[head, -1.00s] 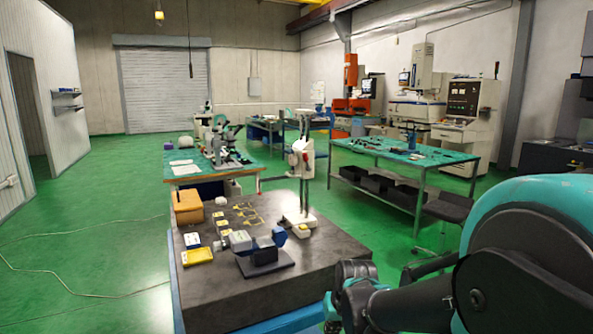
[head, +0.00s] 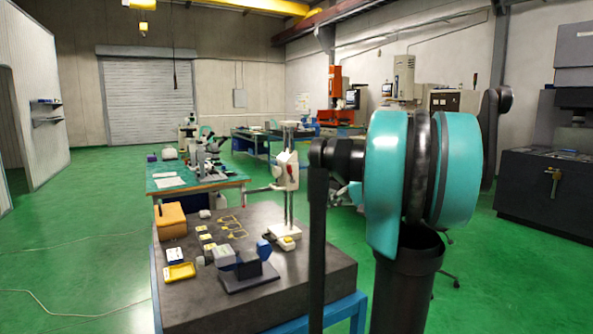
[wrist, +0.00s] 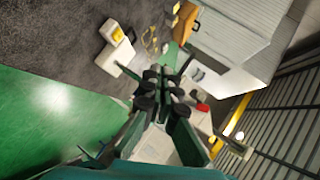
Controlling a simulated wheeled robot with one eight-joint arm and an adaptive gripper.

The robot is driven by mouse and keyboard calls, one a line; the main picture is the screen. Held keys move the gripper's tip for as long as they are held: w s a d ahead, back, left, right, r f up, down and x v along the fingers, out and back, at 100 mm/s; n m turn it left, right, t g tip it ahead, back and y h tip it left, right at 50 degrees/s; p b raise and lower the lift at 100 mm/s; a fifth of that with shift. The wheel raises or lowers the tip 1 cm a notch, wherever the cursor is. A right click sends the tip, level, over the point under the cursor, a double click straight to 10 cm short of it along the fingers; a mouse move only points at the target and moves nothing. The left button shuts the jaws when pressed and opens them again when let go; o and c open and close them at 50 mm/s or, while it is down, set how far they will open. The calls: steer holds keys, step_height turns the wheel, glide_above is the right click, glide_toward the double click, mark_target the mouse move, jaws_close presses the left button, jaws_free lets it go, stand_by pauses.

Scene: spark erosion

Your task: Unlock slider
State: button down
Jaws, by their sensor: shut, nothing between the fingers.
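The stand's white base (head: 285,243) rests on the dark stone table. In the wrist view a large pale block (wrist: 232,62), apparently the slider housing, is close on the right, and the red knob (wrist: 203,107) shows right of my fingers. My gripper (wrist: 165,72) is shut and empty, pointing toward the stand. I see no clear contact with the knob.
A green-topped bench (head: 200,183) stands behind. The green floor on the left is mostly clear.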

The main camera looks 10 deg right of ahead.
mark_target(290, 173)
steer(key=w+d+r+t+y, duration=0.2)
steer(key=d+r, duration=0.3)
steer(key=r, duration=0.6)
steer(key=shift+w+d, duration=0.2)
steer(key=shift+w, duration=0.45)
steer(key=x, duration=1.4)
